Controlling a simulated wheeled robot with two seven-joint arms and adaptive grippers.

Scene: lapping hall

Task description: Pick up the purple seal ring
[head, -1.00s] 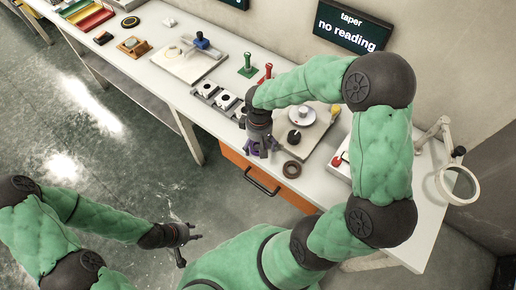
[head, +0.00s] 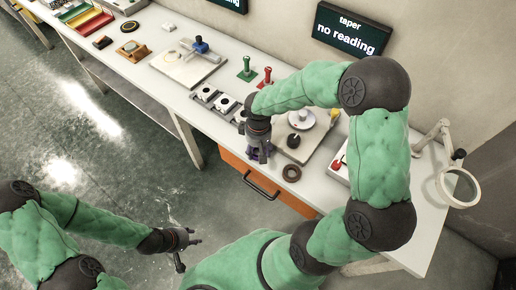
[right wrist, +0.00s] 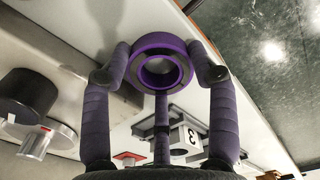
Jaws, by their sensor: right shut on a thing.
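The purple seal ring (right wrist: 161,61) is between the fingers of my right gripper (right wrist: 160,72) in the right wrist view, with fingers touching it at both sides. My right gripper (head: 259,157) points down at the front edge of the bench (head: 228,138) in the head view. There its fingers hide most or all of the ring. I cannot tell whether the ring still touches the bench. My left gripper (head: 190,252) is open and empty, over the floor in front of the bench.
A brown ring (head: 292,172) lies just right of my right gripper. A dark knob (head: 293,140) and a round plate (head: 301,119) stand behind it. White numbered blocks (head: 224,103) sit to the left, with green (head: 247,70) and red (head: 264,78) handled pieces behind. A magnifier (head: 459,187) is far right.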

